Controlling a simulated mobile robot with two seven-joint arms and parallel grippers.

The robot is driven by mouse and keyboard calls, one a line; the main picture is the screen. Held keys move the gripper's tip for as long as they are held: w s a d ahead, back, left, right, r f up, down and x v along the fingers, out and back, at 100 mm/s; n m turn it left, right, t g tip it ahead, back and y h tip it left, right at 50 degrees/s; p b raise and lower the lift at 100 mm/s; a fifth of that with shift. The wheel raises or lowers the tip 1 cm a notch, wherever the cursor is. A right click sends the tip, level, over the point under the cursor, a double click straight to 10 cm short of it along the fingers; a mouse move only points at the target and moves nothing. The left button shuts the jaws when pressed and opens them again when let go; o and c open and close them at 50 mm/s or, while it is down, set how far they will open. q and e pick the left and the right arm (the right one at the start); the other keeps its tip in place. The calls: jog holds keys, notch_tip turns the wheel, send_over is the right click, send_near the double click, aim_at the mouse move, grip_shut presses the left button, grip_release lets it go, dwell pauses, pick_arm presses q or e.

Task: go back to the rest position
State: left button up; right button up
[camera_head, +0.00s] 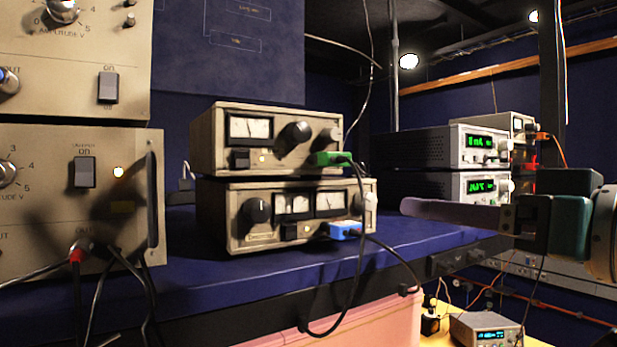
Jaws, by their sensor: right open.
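My right gripper (462,214) comes in from the right edge, in front of the blue-covered shelf. Its dark fingers point left and it holds nothing that I can see. Its fingertips are seen side-on, so the gap between them hardly shows. The fingers appear apart from the stacked instruments behind them. My left gripper is not in this view.
Two beige meter units (283,215) are stacked on the blue shelf (200,285), with green and blue plugs and black cables. A large beige panel (130,225) stands at left. Green-display units (450,150) stand behind my gripper. A pink bin (350,328) is below.

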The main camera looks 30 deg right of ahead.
jog(key=shift+s, duration=0.1)
dwell(0.4)
jog(key=s+a+f+n+g+p, duration=0.1)
jog(key=s+a+f+g, duration=0.35)
jog(key=f, duration=0.45)
jog(key=s+a+f+n+g+p, duration=0.1)
jog(key=s+a+f+g+p, duration=0.25)
jog(key=f, duration=0.55)
jog(key=s+a+f+g, duration=0.1)
jog(key=s+f+g, duration=0.1)
jog(key=s+g, duration=0.1)
jog(key=s+a+f+n+g, duration=0.1)
jog(key=s+f+g, duration=0.1)
jog(key=s, duration=0.4)
jog(key=shift+s+a+g+h+b, duration=0.2)
jog(key=shift+g+h+b, duration=0.25)
jog(key=shift+g, duration=0.15)
